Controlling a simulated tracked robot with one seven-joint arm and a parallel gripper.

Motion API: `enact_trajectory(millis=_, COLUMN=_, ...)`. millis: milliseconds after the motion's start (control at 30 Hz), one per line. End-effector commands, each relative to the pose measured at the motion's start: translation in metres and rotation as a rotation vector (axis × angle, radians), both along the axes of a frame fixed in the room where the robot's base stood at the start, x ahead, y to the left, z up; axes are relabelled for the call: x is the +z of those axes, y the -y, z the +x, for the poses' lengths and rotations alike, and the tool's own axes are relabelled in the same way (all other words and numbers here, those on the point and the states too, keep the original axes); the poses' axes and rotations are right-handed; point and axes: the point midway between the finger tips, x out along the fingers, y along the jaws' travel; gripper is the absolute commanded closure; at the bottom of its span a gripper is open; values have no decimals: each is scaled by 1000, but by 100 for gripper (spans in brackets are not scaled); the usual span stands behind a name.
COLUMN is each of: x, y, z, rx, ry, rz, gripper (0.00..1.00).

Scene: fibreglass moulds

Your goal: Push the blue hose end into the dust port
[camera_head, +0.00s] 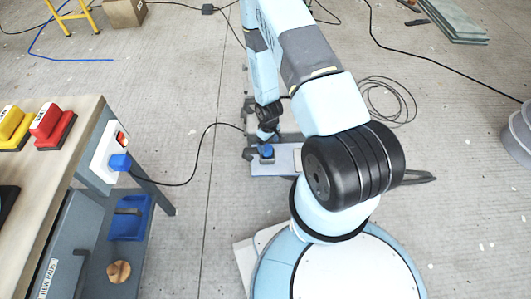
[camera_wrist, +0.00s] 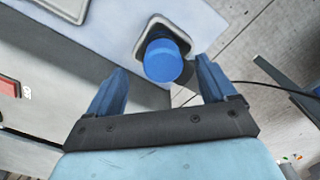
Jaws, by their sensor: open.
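The blue hose end (camera_wrist: 163,60) shows in the wrist view as a short round blue piece, its flat end towards the camera. It stands at a dark-rimmed, pale squarish dust port (camera_wrist: 146,26) on a light grey-blue surface. How deep it sits in the port is hidden. My gripper (camera_wrist: 160,64) is open, with one blue finger on each side of the hose end. A gap shows on the left; on the right the finger is close, and I cannot tell if it touches. In the head view the hose end (camera_head: 267,150) is a small blue spot below my arm.
At left, a workbench (camera_head: 82,128) carries yellow (camera_head: 14,124) and red (camera_head: 50,122) blocks and a white socket with a blue plug (camera_head: 120,162). A black cable (camera_head: 205,140) runs from the plug towards my arm. A blue tray (camera_head: 130,218) sits on the lower shelf.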

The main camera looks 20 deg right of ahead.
Motion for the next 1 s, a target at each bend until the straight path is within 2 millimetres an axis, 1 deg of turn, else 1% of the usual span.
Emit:
enact_trajectory(millis=200, x=-28, y=-5, z=4, rx=2, ry=-1, rz=0, gripper=15)
enact_trajectory(millis=333, x=-40, y=-4, z=4, rx=1, ry=-1, rz=0, gripper=15)
enact_trajectory(millis=467, x=-45, y=-4, z=4, rx=0, ry=-1, rz=0, gripper=15)
enact_trajectory(millis=800, x=-45, y=-4, z=4, rx=0, ry=0, rz=0, gripper=15)
enact_trajectory(millis=867, x=-45, y=-4, z=4, rx=0, ry=0, rz=0, gripper=20)
enact_trajectory(millis=1000, x=-45, y=-4, z=4, rx=0, ry=0, rz=0, gripper=34)
